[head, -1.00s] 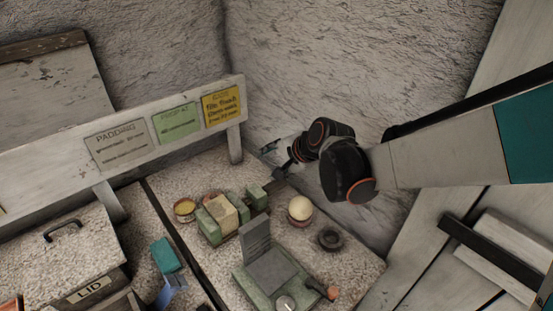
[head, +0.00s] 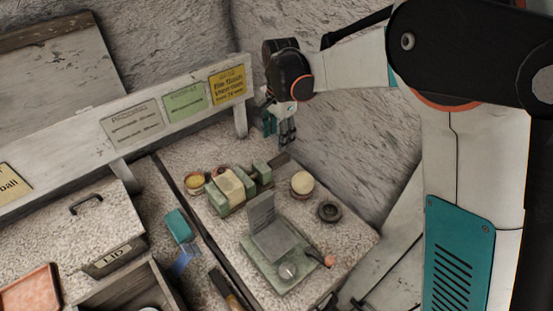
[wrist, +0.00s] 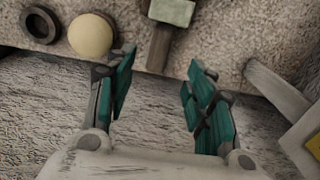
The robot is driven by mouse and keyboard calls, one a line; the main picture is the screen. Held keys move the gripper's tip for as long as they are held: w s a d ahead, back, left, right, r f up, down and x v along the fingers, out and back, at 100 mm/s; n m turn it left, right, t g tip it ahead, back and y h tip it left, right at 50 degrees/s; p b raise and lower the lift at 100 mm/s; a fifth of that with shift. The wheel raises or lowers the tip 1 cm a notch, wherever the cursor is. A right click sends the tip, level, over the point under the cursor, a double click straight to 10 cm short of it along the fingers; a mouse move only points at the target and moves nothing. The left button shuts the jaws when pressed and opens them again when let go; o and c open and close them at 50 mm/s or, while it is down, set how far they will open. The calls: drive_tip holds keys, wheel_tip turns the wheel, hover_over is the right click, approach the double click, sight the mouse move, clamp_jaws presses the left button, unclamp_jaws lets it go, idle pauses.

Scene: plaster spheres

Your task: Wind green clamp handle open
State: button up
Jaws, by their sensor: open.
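The green clamp (head: 262,172) lies on the speckled bench with a pale block (head: 230,184) between its green blocks. Its dark handle (head: 279,159) sticks out at the upper right end. In the wrist view the end green block (wrist: 172,12) shows at the top edge, with the brown handle (wrist: 158,45) below it. My gripper (head: 280,130) is open and empty, fingers pointing down, above and behind the handle. In the wrist view the teal fingers of my gripper (wrist: 162,62) are spread wide, with the handle's end appearing between them and apart from both.
A cream ball (head: 302,182) on a holder and a dark ring (head: 329,212) stand right of the clamp. A green stand (head: 280,262) with an upright plate is in front. The signboard (head: 135,127) and its post are left of my gripper; the rough wall is behind.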

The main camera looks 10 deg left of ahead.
sight(277, 159)
drive_tip(key=f+b, duration=0.1)
drive_tip(key=f, duration=0.4)
drive_tip(key=f+b, duration=0.2)
drive_tip(key=f, duration=0.4)
drive_tip(key=shift+w+a, duration=0.15)
drive_tip(key=shift+a, duration=0.05)
drive_tip(key=c, duration=1.1)
